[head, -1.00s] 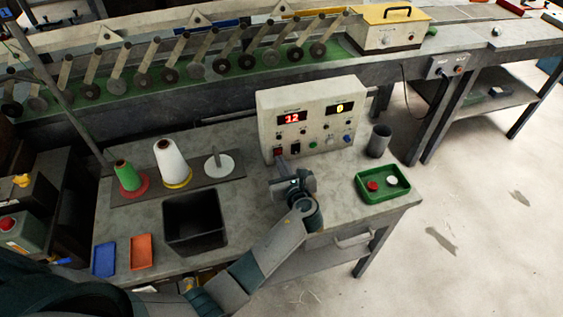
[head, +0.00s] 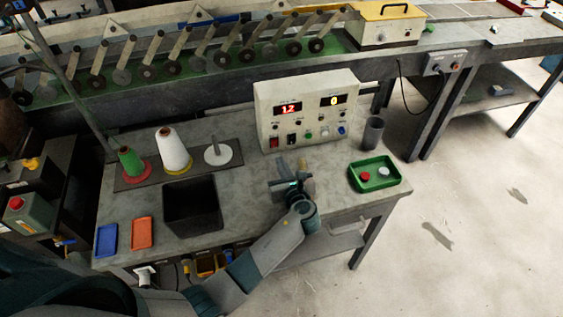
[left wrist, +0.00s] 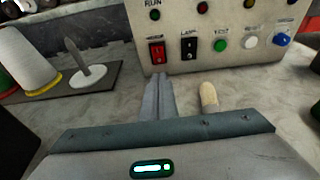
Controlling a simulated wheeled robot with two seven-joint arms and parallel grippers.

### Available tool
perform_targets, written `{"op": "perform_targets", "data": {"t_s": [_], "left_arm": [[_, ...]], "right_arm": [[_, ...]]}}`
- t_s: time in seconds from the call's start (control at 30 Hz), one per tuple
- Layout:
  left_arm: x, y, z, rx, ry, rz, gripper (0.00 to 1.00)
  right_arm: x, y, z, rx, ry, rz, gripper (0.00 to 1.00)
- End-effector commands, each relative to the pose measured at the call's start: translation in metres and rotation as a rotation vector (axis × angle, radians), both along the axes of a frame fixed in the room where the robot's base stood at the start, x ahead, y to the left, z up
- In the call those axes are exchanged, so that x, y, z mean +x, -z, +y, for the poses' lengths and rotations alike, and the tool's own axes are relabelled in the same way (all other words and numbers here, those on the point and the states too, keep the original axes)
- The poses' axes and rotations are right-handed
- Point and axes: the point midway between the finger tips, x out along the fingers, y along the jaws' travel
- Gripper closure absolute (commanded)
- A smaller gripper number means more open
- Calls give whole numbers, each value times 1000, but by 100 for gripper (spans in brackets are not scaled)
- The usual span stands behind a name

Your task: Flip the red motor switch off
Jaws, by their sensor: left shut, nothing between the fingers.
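The red motor switch (head: 274,142) is a rocker at the lower left of the cream control box (head: 330,115) on the bench. It shows closer in the left wrist view (left wrist: 157,52), left of a black switch (left wrist: 190,49); I cannot tell for sure which way it is tipped. My left gripper (head: 281,164) is in front of the box, apart from the switch. Its fingers (left wrist: 158,96) are shut together and empty, pointing toward the switch from below. My right gripper is not in view.
A tan round-ended peg (left wrist: 208,97) shows just right of my fingers. Green, white and blue buttons line the panel. A green tray (head: 375,186) and grey cup (head: 373,133) stand right; a black bin (head: 192,234) and thread cones (head: 173,150) stand left.

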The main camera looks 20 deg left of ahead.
Motion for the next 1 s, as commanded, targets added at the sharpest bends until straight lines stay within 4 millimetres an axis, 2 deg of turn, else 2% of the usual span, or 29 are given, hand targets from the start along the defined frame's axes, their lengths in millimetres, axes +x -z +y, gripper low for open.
{"op": "perform_targets", "data": {"t_s": [0.27,0.7,1.0], "left_arm": [[-22,-2,-15,-2,1,0,100],[-69,-12,-47,-2,0,1,100],[-76,-15,-51,1,-1,1,100]], "right_arm": [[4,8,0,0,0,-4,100],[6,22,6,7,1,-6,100],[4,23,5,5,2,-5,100]]}}
